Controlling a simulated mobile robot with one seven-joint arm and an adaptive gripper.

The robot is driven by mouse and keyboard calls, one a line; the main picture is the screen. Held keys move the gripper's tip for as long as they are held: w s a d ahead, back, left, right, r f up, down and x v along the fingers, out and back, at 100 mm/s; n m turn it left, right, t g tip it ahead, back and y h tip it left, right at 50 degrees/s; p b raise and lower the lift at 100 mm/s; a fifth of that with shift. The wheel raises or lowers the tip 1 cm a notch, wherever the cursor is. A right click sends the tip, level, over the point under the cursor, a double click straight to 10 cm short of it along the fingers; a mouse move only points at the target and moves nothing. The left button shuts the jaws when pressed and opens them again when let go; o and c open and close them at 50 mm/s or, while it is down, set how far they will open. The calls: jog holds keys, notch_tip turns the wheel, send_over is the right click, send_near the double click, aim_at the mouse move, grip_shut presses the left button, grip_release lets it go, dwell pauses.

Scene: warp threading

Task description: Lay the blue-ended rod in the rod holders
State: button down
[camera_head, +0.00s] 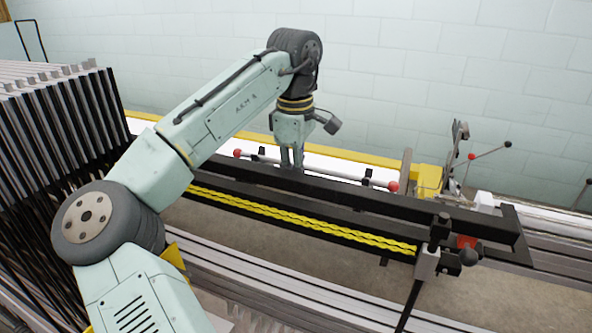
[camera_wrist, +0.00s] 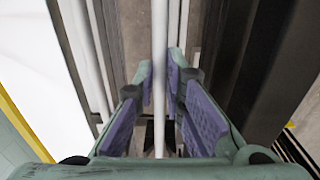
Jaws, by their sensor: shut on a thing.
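A thin pale rod (camera_head: 335,174) with red balls at both ends lies lengthwise just behind the black beam. No blue-ended rod shows in either view. My gripper (camera_head: 291,162) points down at the left half of this rod. In the wrist view my gripper (camera_wrist: 165,105) has its purple pads on either side of a pale rod (camera_wrist: 159,130) and is shut on it. Small black uprights, which look like rod holders, stand by the rod at the left (camera_head: 262,151) and right (camera_head: 368,174). I cannot tell whether the rod rests in them.
The long black beam (camera_head: 440,215) runs in front of the rod, with a yellow twisted strip (camera_head: 300,217) below it. A black clamp post (camera_head: 438,235) stands at the front right. A yellow block (camera_head: 428,177) and levers are beyond the rod's right end. Dark upright frames crowd the left.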

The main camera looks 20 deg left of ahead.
jog(key=shift+f+b, duration=0.3)
jog(key=shift+f, duration=0.2)
dwell(0.3)
jog(key=c, duration=1.6)
grip_release()
jog(key=shift+r, duration=0.1)
